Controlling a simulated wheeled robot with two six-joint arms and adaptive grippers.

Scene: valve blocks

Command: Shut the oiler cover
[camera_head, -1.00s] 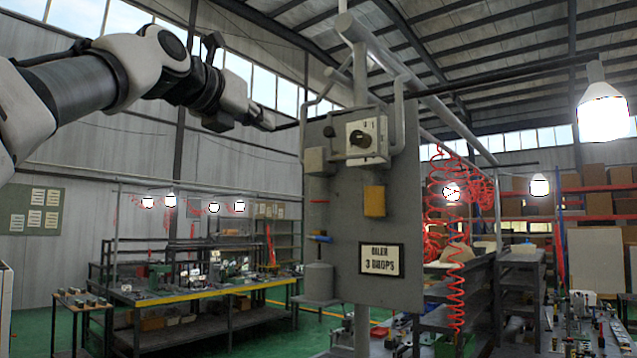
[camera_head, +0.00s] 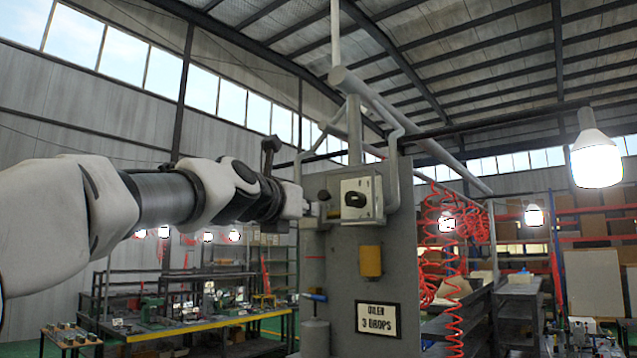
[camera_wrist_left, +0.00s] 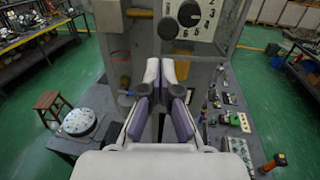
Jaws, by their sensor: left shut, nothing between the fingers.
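A grey panel (camera_head: 345,290) carries a sign reading OILER 3 DROPS (camera_head: 377,319). Near its top is a white dial box (camera_head: 357,198) with a black knob; the numbered dial also shows in the left wrist view (camera_wrist_left: 203,22). A yellow-brown box (camera_head: 371,261) sits below the dial. I cannot tell which part is the oiler cover or how it stands. My left gripper (camera_head: 304,202) is at the panel's upper left edge, left of the dial. In the left wrist view its fingers (camera_wrist_left: 166,76) are shut and empty, pointing toward the panel. My right gripper is not in view.
A bent grey pipe (camera_head: 393,150) runs beside the dial. Red coiled hoses (camera_head: 450,225) and shelves stand to the right. A bench (camera_head: 190,328) is behind at left. The wrist view shows a stool (camera_wrist_left: 50,103) and a small-parts table (camera_wrist_left: 235,125).

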